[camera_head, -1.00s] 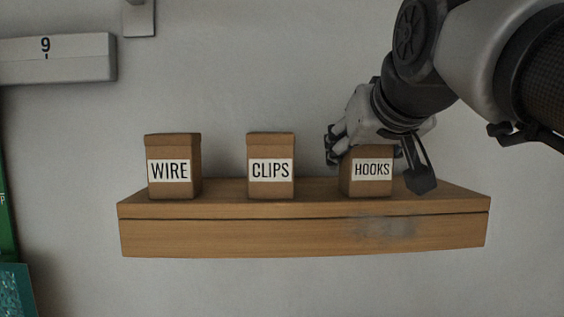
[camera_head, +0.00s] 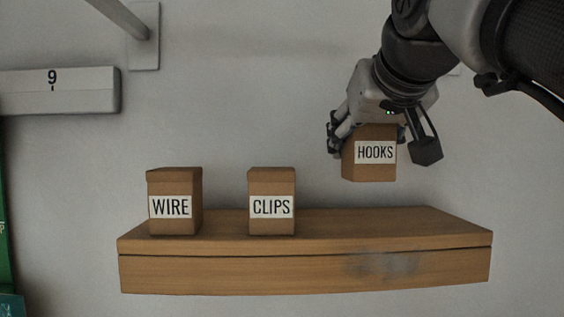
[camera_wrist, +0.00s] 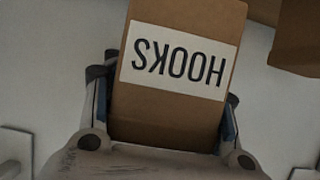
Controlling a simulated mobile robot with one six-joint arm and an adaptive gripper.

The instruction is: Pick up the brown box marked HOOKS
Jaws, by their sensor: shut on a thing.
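The brown box marked HOOKS (camera_head: 369,170) hangs in the air above the right part of the wooden shelf (camera_head: 330,228), with a clear gap under it. My gripper (camera_head: 382,142) is shut on it from above, with a finger on each side. In the wrist view the HOOKS box (camera_wrist: 168,112) fills the middle, its label upside down, between the two fingers (camera_wrist: 165,110). The top of the box is partly hidden by my gripper in the head view.
A brown box marked CLIPS (camera_head: 271,185) stands mid-shelf, and one marked WIRE (camera_head: 173,187) stands on the left. The shelf's right part is bare. A grey sign with a 9 (camera_head: 60,92) is on the wall at left.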

